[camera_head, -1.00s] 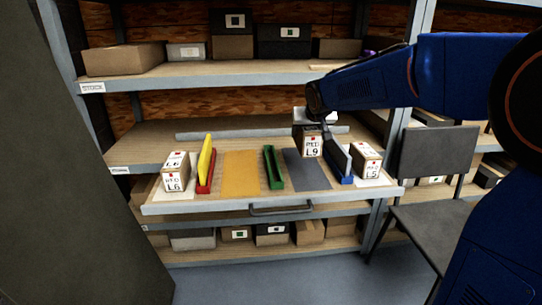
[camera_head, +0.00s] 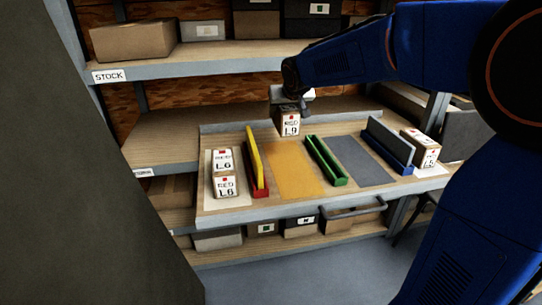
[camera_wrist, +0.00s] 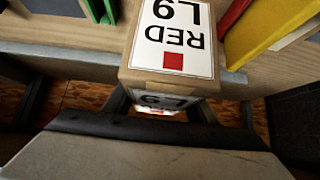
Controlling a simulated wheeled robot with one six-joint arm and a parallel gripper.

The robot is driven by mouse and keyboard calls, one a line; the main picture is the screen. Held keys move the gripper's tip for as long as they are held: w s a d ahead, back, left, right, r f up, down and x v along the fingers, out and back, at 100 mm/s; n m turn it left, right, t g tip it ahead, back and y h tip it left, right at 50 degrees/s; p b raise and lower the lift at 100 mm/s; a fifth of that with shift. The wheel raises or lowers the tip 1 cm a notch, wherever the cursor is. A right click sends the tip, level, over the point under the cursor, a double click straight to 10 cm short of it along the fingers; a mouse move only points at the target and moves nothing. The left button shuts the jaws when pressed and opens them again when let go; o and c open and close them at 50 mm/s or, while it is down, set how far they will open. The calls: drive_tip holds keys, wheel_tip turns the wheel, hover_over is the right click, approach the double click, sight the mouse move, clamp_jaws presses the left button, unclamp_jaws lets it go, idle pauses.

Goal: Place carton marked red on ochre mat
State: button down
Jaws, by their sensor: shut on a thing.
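A carton marked RED L9 (camera_head: 287,122) is held in my gripper (camera_head: 290,98), above the back part of the ochre mat (camera_head: 298,178). In the wrist view the same carton (camera_wrist: 172,72) shows its red square and RED L9 label, with a gripper part (camera_wrist: 160,135) close below it. The ochre mat lies on the pull-out shelf between a red holder with a yellow panel and a green holder. The visible part of the mat is bare. The fingertips are mostly hidden by the carton and the gripper body.
Two cartons marked RED L6 (camera_head: 226,187) stand on a white mat at left. The yellow panel (camera_head: 255,155) and green holder (camera_head: 326,160) flank the ochre mat. A grey mat (camera_head: 362,160), a blue holder (camera_head: 388,152) and another carton (camera_head: 420,146) are at right.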

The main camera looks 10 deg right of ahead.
drive_tip(key=f, duration=0.5)
drive_tip(key=shift+w+a, duration=0.1)
drive_tip(key=shift+a, duration=0.1)
drive_tip(key=shift+f, duration=2.3)
drive_tip(key=c, duration=0.8)
unclamp_jaws()
drive_tip(key=shift+f, duration=0.2)
drive_tip(key=shift+o, duration=0.2)
drive_tip(key=shift+r, duration=0.15)
